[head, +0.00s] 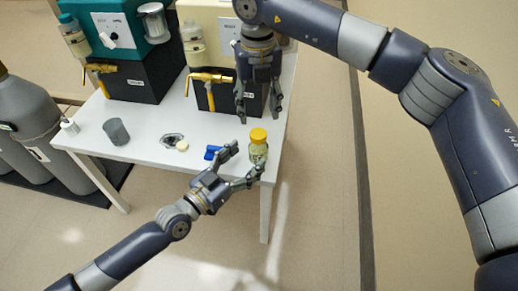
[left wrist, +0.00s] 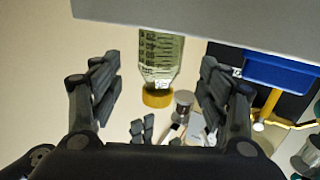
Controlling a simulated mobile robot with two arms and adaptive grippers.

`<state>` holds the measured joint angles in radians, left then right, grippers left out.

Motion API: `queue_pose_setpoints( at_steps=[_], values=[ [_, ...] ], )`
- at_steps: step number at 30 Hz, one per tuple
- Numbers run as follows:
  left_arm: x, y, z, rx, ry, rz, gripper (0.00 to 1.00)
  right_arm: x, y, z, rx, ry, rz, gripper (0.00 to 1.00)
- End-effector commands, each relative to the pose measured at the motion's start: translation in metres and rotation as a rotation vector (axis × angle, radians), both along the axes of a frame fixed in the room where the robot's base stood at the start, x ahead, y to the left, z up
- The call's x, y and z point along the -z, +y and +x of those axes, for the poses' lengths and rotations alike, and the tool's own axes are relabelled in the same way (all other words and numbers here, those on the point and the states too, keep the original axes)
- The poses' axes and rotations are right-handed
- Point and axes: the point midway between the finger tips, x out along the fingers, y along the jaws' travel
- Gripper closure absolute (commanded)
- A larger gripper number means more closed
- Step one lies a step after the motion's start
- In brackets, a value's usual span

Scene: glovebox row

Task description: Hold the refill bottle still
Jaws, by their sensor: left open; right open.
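The refill bottle (head: 258,153) stands upright near the right front corner of the white table (head: 150,155). It is clear, with a yellow cap and pale green contents. My left gripper (head: 246,161) is open at the bottle, with one finger on its left and one in front of its base. In the left wrist view the bottle (left wrist: 161,55) appears upside down between the spread fingers (left wrist: 160,80), with dark scale marks. I see gaps on both sides there. My right gripper (head: 258,118) is open and points down just above the yellow cap.
A blue object (head: 211,153) lies left of my left gripper. A small pale disc (head: 182,146), a dark patch (head: 171,140) and a grey cup (head: 116,132) are further left. Two dispensers with brass taps (head: 208,77) stand behind. Grey cylinders (head: 35,115) stand left; floor is clear right.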

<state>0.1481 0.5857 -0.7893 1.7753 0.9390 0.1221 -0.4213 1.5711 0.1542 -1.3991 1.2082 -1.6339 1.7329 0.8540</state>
Motion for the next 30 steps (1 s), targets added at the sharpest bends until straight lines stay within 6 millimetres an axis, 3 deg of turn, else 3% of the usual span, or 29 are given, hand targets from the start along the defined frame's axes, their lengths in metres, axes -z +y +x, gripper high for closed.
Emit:
queue_pose_setpoints(
  at_steps=[9,22,30],
  values=[
    [0.000,-0.032,0.035,0.001,0.000,-0.001,0.31,0.000,0.000,0.000,-0.001,0.000,0.002,0.49],
    [0.000,-0.038,0.042,0.001,0.001,0.000,0.31,0.000,0.001,0.000,-0.001,0.000,0.002,0.49],
    [0.000,-0.037,0.042,0.001,0.001,0.000,0.92,0.000,0.001,0.000,-0.001,0.000,0.002,0.49]
  ],
)
